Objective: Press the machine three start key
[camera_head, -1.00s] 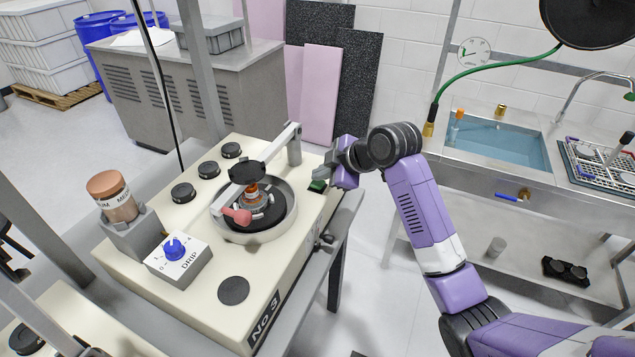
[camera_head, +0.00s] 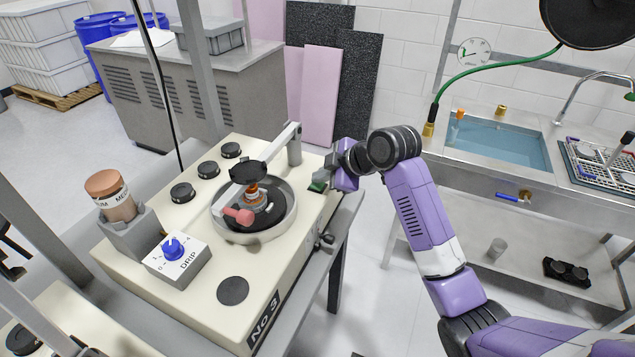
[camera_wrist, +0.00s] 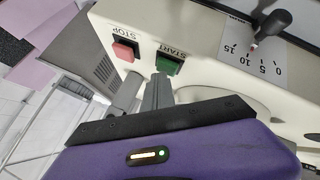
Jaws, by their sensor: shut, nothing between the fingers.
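Machine NO 3 (camera_head: 222,313) is a cream bench unit with a round turntable bowl (camera_head: 254,230). Its green START key (camera_wrist: 169,64) shows in the wrist view, beside the red STOP key (camera_wrist: 124,50). The green key (camera_head: 317,187) also shows in the head view at the machine's right edge, partly covered by my gripper (camera_head: 324,178). My gripper (camera_wrist: 158,82) is shut and empty. Its fingertips are right at the near edge of the START key; I cannot tell whether they touch it or whether it is pressed in.
A pivoting arm (camera_head: 268,152) reaches over the turntable from a post close to my gripper. A DRIP dial box (camera_head: 178,258) and a brown-capped jar (camera_head: 113,197) stand on the machine's left. A sink bench (camera_head: 500,176) is at the right, with clear floor between.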

